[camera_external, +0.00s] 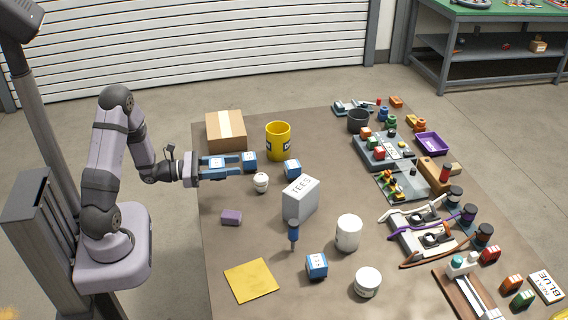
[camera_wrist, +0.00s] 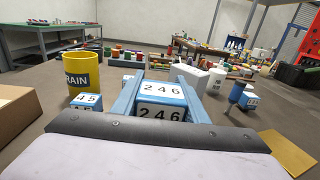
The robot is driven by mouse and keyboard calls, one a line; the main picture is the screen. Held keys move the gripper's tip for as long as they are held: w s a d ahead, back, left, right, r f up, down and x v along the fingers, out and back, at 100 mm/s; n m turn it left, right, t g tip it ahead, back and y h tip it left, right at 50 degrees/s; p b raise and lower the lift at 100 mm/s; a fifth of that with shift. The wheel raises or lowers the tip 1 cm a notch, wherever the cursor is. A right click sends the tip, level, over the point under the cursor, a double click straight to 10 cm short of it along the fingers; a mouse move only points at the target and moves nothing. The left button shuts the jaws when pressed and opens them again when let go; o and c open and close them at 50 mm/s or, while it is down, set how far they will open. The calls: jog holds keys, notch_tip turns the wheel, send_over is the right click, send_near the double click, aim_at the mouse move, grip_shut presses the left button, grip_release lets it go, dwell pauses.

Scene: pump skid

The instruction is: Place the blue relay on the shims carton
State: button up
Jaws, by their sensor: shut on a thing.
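My gripper (camera_external: 236,164) reaches right from the arm over the left part of the table, its fingers level. It is shut on a blue relay (camera_wrist: 160,105) with a white top marked 246. The relay also shows between the fingers in the external view (camera_external: 217,162). How high it is held is hard to tell. A brown cardboard carton (camera_external: 226,131) with a pale tape strip stands just behind the gripper, apart from it. It also shows at the left edge of the wrist view (camera_wrist: 15,103). No shims label is readable on it.
Other blue blocks stand near the fingertips (camera_external: 250,160), to their right (camera_external: 292,169) and at the front (camera_external: 316,265). The front-left table (camera_external: 222,245) is mostly free.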

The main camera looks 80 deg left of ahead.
notch_tip(320, 180, up, 7)
jog(key=n+g+y+b, duration=0.1)
jog(key=n+y+b, duration=0.55)
jog(key=y, duration=0.25)
send_over(228, 129)
jog(key=shift+m+h, duration=0.3)
jog(key=shift+m, duration=0.25)
jog(key=shift+d+f+p, duration=0.1)
jog(key=shift+f+p, duration=0.4)
jog(key=shift+f, duration=4.25)
